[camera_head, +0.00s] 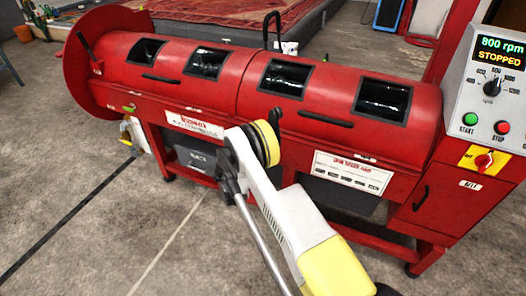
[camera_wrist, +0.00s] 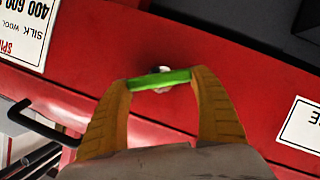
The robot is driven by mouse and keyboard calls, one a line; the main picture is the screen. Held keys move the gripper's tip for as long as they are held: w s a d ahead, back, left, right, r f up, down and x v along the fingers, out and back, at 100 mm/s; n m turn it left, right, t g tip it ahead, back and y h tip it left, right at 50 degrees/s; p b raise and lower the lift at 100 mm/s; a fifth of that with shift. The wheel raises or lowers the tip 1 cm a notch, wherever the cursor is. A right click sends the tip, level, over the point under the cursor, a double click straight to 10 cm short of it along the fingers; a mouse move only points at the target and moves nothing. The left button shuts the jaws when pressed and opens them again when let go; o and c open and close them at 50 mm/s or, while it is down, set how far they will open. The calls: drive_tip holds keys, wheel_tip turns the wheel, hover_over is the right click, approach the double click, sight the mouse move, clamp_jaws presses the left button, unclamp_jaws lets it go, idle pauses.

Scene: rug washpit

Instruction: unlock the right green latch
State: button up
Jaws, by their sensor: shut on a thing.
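In the wrist view, the green latch (camera_wrist: 160,79) is a short green bar in front of a round metal mount on the red machine front. The two yellow-brown fingers of my gripper (camera_wrist: 163,82) are at the bar's two ends, shut on it. The bar lies almost level in this view, with its right end slightly higher. In the head view my arm hides this latch and the gripper fingertips. A small green part (camera_head: 128,108) shows at the machine's left end.
The long red machine (camera_head: 225,97) has several open windows and black handles (camera_head: 322,118). A white spin label (camera_head: 352,172) is on its front. The control panel (camera_head: 494,85) at right reads 800 rpm, STOPPED. Bare concrete floor (camera_head: 90,230) lies at front left.

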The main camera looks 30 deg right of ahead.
drive_tip(key=shift+w+n, duration=0.1)
drive_tip(key=shift+n, duration=0.3)
idle(0.3)
drive_tip(key=o, duration=1.2)
drive_tip(key=v, duration=1.2)
drive_tip(key=shift+a, duration=0.2)
drive_tip(key=shift+w+f, duration=0.1)
drive_tip(key=shift+f, duration=0.05)
